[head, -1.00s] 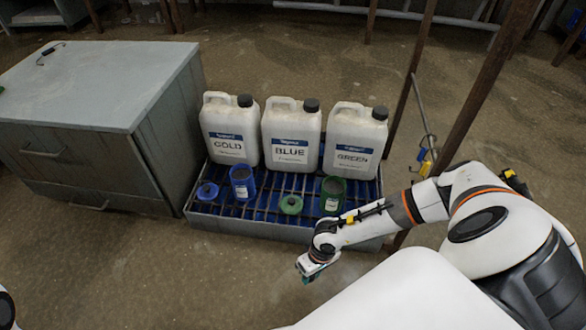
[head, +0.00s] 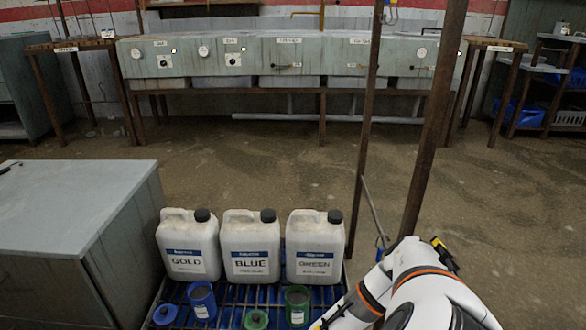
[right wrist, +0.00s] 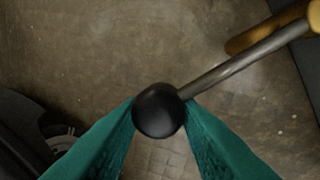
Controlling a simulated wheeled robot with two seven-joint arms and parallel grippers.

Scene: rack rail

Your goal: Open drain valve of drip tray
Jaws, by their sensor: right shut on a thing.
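The drip tray (head: 268,294) shows at the bottom of the head view, with a dark grating over a blue inside; its front edge is cut off. In the right wrist view, a metal lever (right wrist: 232,66) runs from a brass-coloured fitting (right wrist: 268,32) at the upper right to a round black knob (right wrist: 158,110). My right gripper (right wrist: 160,122) is shut on that knob, one teal finger on each side. In the head view only my right arm shows, right of the tray; its gripper is below the picture. My left gripper is not in view.
Jugs labelled GOLD (head: 187,247), BLUE (head: 250,248) and GREEN (head: 315,249) stand on the tray behind small blue and green containers. A grey cabinet (head: 80,235) is to the left. Rusty posts (head: 432,125) rise right of the tray. Open floor lies behind, before a long bench (head: 290,62).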

